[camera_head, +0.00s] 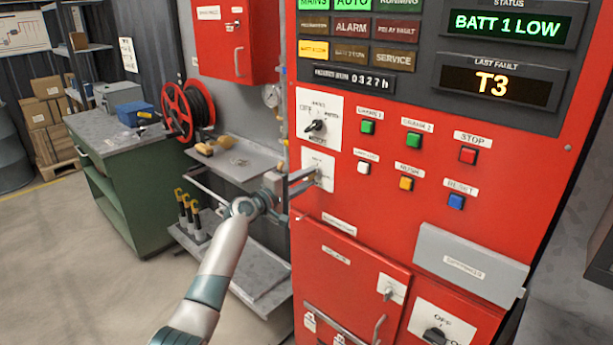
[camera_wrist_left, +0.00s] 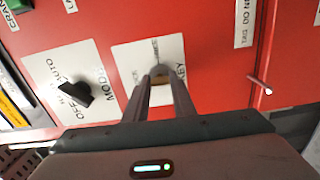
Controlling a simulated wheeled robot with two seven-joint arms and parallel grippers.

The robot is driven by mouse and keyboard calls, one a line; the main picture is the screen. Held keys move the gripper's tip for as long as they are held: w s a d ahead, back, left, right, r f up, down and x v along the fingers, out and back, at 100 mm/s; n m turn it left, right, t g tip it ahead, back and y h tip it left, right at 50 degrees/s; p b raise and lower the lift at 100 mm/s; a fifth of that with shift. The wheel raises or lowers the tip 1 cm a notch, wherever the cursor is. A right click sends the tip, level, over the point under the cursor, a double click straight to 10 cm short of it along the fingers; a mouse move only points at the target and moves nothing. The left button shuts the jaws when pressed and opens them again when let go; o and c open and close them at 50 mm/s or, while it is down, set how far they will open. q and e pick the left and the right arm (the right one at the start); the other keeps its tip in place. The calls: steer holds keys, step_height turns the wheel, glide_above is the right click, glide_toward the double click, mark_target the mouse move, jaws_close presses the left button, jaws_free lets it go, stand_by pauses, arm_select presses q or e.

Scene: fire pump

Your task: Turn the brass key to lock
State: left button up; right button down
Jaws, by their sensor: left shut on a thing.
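My left gripper (camera_head: 316,175) reaches in from the left to the white key plate (camera_head: 322,160) on the red panel. In the left wrist view my left gripper (camera_wrist_left: 160,75) has its two fingers close together at the key plate (camera_wrist_left: 130,62), shut on the brass key (camera_wrist_left: 161,79). Only a little of the key shows between and behind the fingertips; its turn angle cannot be told. My right gripper is not in view.
The black mode selector (camera_head: 316,126) sits just above the key plate, and coloured push buttons (camera_head: 407,183) are to the right. A grey shelf (camera_head: 238,158) juts out left of the panel. A grey box (camera_head: 468,262) protrudes lower right.

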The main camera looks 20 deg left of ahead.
arm_select(q)
steer(key=shift+n, duration=0.3)
steer(key=o, duration=1.1)
steer(key=shift+a, duration=0.1)
steer(key=shift+c, duration=0.2)
steer(key=shift+s, duration=0.1)
steer(key=b+v, duration=0.4)
steer(key=v, duration=1.3)
steer(key=shift+s+f, duration=0.1)
